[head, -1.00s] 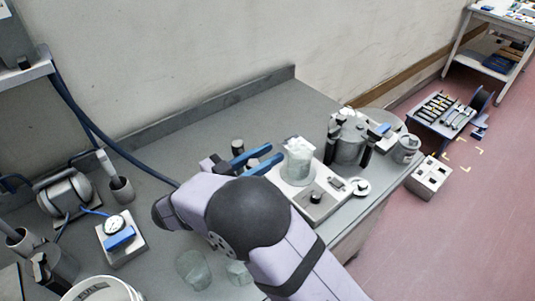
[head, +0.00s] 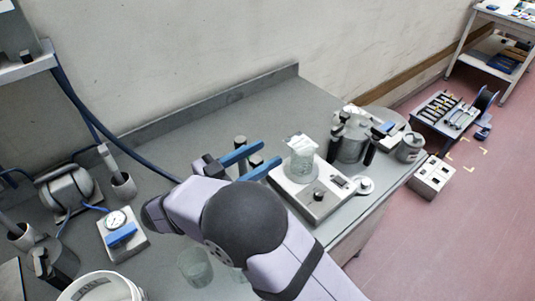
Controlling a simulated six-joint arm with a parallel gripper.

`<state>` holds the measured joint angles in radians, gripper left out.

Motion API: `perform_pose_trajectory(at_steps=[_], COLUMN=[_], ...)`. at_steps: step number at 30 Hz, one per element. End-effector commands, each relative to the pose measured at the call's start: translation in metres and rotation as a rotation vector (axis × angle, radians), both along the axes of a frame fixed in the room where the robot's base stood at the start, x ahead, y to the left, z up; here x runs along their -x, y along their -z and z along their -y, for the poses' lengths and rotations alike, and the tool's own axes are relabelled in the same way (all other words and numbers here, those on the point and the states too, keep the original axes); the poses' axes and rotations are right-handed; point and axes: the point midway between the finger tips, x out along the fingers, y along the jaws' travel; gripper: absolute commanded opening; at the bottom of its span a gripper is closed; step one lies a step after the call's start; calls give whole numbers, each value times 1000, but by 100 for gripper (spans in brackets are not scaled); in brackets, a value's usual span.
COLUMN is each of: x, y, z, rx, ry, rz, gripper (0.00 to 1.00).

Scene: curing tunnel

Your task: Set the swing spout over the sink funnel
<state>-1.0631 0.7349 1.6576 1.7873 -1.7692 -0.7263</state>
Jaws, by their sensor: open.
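My gripper (head: 250,162) is open, with its two blue fingers pointing right, in the middle of the bench. Two dark-topped posts stand close to the fingers, one behind the upper finger (head: 240,143) and one between the fingers (head: 257,160). I see nothing held, and I cannot tell whether the fingers touch the posts. I cannot clearly make out the swing spout or the sink funnel. My arm covers part of the front of the bench.
A gauge box (head: 122,235) and white bucket (head: 101,289) are left. The back bench is clear.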

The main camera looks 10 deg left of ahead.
Motion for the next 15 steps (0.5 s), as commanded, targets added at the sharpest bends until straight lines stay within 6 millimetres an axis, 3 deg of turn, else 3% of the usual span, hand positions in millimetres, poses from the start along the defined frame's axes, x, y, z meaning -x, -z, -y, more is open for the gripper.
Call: perform_pose_trajectory(at_steps=[6, 15], x=[21, 34], y=[2, 0], z=[-23, -35], rx=[-1, -1], ry=[-3, 0], rz=[1, 1], gripper=[44, 44])
